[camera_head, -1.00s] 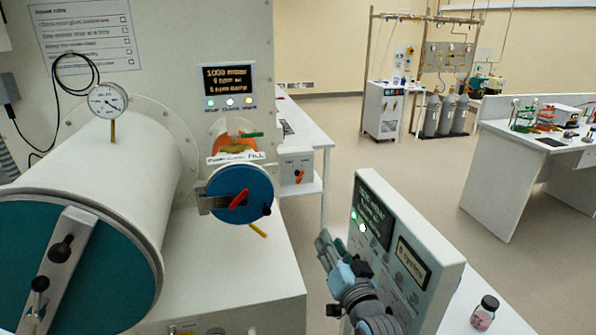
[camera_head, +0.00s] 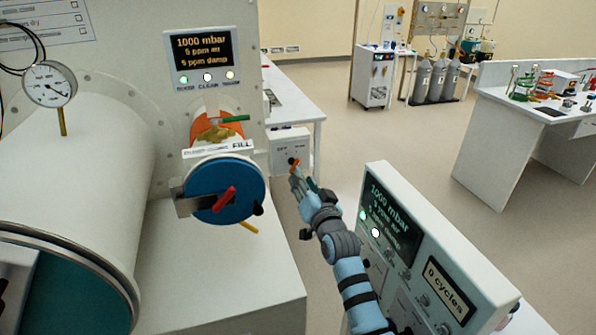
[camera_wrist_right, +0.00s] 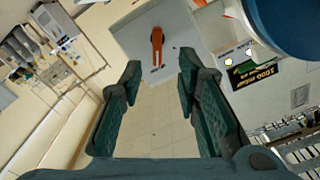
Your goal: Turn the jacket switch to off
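The jacket switch is a small orange-red lever (camera_head: 293,163) on the front of a pale grey box (camera_head: 283,148). Its printed marks are too small to read. In the right wrist view the orange lever (camera_wrist_right: 157,42) stands out from the pale box face (camera_wrist_right: 185,38), beyond the fingertips and roughly centred between them. My right gripper (camera_head: 304,182) is just below the lever in the head view; whether it touches cannot be told there. In the right wrist view the right gripper (camera_wrist_right: 158,78) has its two dark green fingers apart with nothing between them. My left gripper is not in view.
A blue round door (camera_head: 226,190) with a red handle stands left of the box. A control panel with screens (camera_head: 430,255) stands close to the right of my right arm. A white bench (camera_head: 300,100) is behind the box. Open floor (camera_head: 400,140) lies beyond.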

